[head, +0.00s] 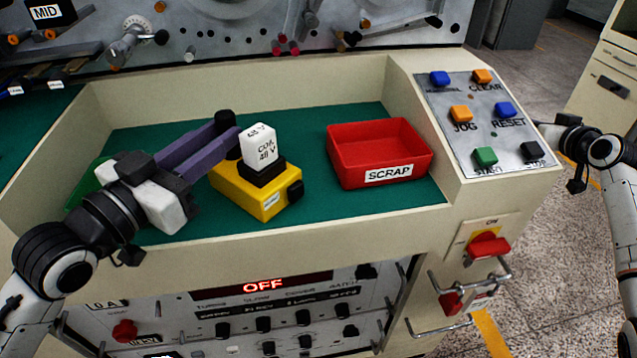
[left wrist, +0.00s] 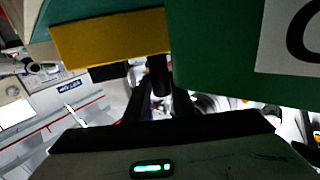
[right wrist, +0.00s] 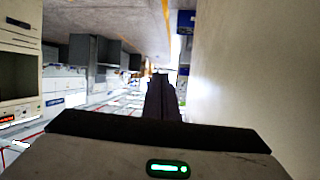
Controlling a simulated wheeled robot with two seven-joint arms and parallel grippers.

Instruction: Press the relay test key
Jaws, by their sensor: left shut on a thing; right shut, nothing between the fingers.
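A yellow box (head: 250,199) stands on the green tray floor. A white relay block (head: 258,147) marked "COIL 48 V" sits on its black base, and a black knob (head: 295,190) is on its right side. My left gripper (head: 231,131) is shut on a black upright cylinder (head: 225,119) behind and left of the relay; its lower end is partly hidden by the fingers. The cylinder also shows in the left wrist view (left wrist: 158,75). My right gripper (right wrist: 161,88) is shut and empty, off to the right beyond the button panel. I cannot tell which part is the test key.
A red SCRAP bin (head: 377,177) stands right of the yellow box. A green bin (head: 85,187) is partly hidden behind my left arm. A button panel (head: 481,115) is at the right, with a red-handled switch (head: 489,246) below. The tray wall (head: 320,222) runs along the front.

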